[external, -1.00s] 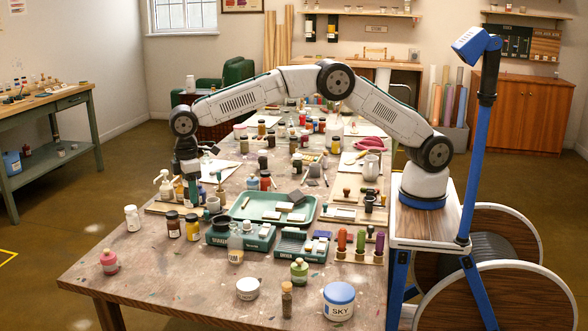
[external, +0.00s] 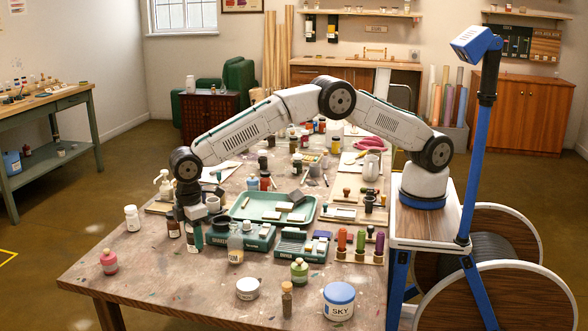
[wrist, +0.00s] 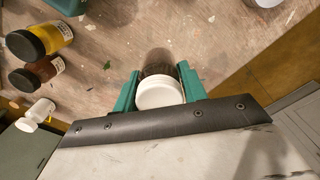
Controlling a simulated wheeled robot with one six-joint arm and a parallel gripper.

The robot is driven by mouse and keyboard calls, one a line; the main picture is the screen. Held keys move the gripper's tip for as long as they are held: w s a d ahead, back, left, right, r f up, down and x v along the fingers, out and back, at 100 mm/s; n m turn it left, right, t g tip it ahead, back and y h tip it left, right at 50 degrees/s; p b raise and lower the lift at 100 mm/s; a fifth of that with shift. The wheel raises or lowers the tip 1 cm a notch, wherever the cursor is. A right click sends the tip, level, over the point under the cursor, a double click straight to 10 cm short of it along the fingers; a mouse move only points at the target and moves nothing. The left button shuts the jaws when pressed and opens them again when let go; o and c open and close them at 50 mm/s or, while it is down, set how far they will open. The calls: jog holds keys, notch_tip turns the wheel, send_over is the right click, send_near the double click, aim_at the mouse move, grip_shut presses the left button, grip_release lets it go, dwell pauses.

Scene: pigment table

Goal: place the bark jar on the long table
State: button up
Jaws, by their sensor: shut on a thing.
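My gripper (external: 194,238) is low over the left part of the long table (external: 160,272). In the wrist view its two green fingers (wrist: 160,84) are shut on a jar with a round white lid (wrist: 160,94) and a brown, see-through body (wrist: 158,62); I take it for the bark jar. Its label does not show. The jar stands between the fingers with its lid toward the wrist camera. In the external view the fingers mostly hide it. I cannot tell whether its base touches the table.
A brown jar (wrist: 38,73), a yellow jar (wrist: 40,40) and a white bottle (wrist: 36,114) are left of the gripper in the wrist view. A jar marked GUM (external: 235,251) stands right of it in the external view.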

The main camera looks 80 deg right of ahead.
notch_tip(320, 180, down, 7)
jog(key=shift+r, duration=0.1)
dwell(0.4)
jog(key=o, duration=1.1)
